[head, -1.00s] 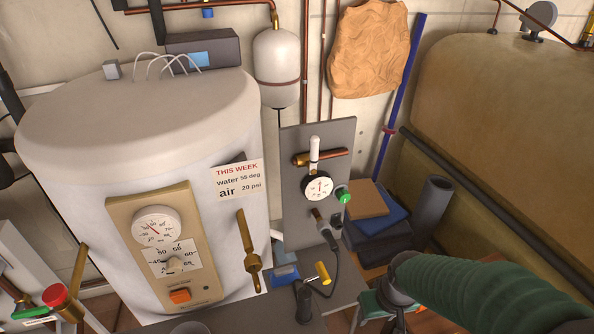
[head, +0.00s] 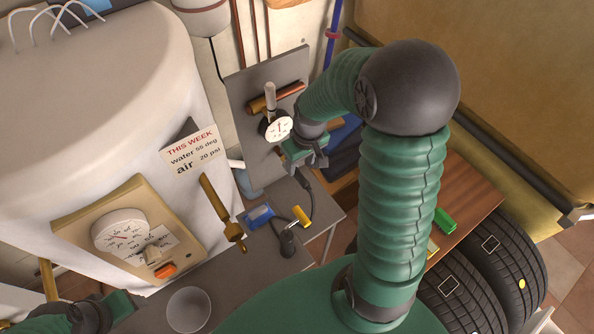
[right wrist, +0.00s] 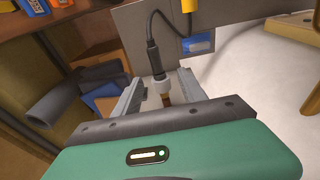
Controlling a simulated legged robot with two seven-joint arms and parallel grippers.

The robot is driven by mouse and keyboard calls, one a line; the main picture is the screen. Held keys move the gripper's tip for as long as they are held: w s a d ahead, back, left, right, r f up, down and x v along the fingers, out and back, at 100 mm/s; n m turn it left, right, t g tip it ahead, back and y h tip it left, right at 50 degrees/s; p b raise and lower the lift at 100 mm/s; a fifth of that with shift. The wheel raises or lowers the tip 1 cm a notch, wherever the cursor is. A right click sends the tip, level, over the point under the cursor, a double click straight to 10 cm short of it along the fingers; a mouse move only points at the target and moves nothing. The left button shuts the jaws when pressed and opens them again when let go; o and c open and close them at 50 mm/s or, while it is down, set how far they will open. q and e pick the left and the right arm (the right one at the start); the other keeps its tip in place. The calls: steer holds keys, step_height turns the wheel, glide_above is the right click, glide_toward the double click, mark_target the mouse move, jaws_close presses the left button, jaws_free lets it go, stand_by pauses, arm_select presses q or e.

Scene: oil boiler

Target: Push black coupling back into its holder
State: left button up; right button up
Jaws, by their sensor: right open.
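The black coupling (right wrist: 154,55) shows in the right wrist view with its cable attached. Its light collar and a brass piece lie between the fingers of my right gripper (right wrist: 160,90). The fingers stand apart on either side, with gaps. In the head view my right gripper (head: 308,158) is at the grey upright panel (head: 245,115), just below the round gauge (head: 276,129), and hides the coupling there. Only the cable (head: 305,185) shows below it. I cannot pick out a separate holder. My left gripper (head: 118,305) is at the bottom left, its jaws unclear.
A blue item (head: 259,216) and a yellow-handled tool (head: 302,216) are on the grey table below the panel. The white tank (head: 110,110) stands to the left with a brass lever (head: 222,207). Tyres (head: 470,290) and a wooden shelf top (head: 465,195) are at the right.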

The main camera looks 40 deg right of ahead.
mark_target(300, 175)
steer(key=f, duration=0.2)
steer(key=w+d+f, duration=0.1)
steer(key=f, duration=0.5)
steer(key=shift+w+d, duration=0.3)
steer(key=shift+f, duration=0.35)
steer(key=shift+s+f, duration=0.1)
steer(key=shift+f, duration=0.1)
steer(key=shift+a, duration=0.4)
steer(key=shift+w+a, duration=0.1)
steer(key=shift+w, duration=0.1)
steer(key=c, duration=0.5)
steer(key=shift+s+d, duration=0.1)
steer(key=shift+d, duration=0.25)
jaws_close()
steer(key=shift+o, duration=1.6)
jaws_free()
steer(key=shift+a, duration=0.2)
steer(key=shift+o, duration=0.9)
steer(key=shift+d, duration=0.1)
